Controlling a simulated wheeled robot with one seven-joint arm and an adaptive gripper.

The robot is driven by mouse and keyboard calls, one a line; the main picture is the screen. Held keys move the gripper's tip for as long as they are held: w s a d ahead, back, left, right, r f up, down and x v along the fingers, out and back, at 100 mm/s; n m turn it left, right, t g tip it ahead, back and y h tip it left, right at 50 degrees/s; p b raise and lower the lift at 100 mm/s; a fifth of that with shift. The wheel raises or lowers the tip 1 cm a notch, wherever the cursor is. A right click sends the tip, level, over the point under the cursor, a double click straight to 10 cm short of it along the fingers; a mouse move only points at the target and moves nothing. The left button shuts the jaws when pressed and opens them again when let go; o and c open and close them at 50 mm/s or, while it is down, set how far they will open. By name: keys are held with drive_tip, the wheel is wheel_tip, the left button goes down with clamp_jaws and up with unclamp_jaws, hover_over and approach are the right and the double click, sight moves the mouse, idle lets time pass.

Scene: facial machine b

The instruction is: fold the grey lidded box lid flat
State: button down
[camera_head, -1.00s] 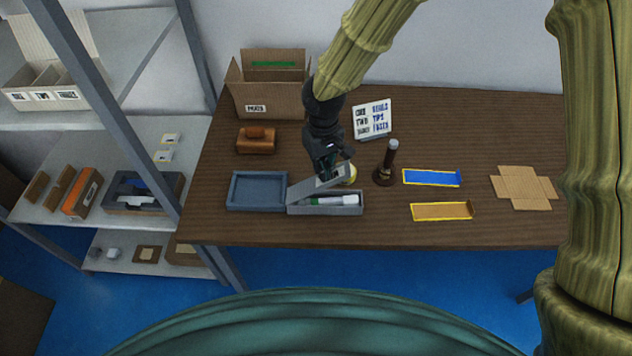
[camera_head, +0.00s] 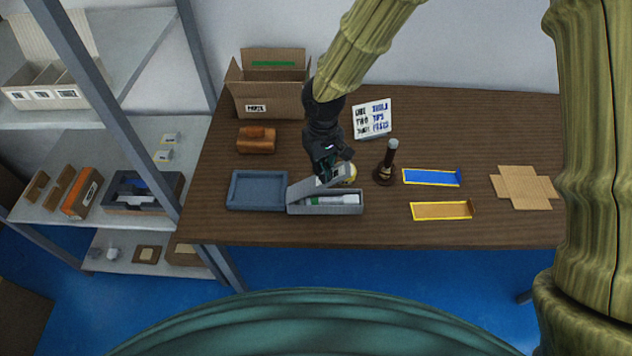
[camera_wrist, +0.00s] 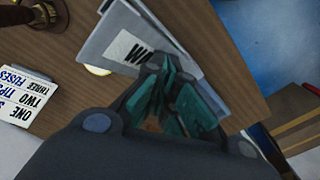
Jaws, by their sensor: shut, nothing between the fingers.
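The grey lidded box (camera_head: 326,209) stands near the front edge of the table, with a white and green tube-like item (camera_head: 332,200) inside. Its lid (camera_head: 305,187) is tilted, partly open, hinged at the left and raised toward the right. My gripper (camera_head: 330,170) is shut and empty, over the raised part of the lid; whether it touches cannot be told. In the wrist view the lid (camera_wrist: 122,50) shows a white label with dark letters, partly hidden behind the fingers of my gripper (camera_wrist: 165,75).
A blue-grey tray (camera_head: 257,206) sits left of the box. A dark upright stand (camera_head: 384,170), a blue strip tray (camera_head: 431,178) and an orange strip tray (camera_head: 441,212) are to the right. A sign (camera_head: 372,118) and cardboard box (camera_head: 268,100) stand behind. A yellowish round thing (camera_head: 350,173) is behind the lid.

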sight(321, 199)
drive_tip(key=shift+f+b, duration=2.3)
drive_tip(key=shift+f, duration=2.35)
idle(2.7)
drive_tip(key=shift+r, duration=0.15)
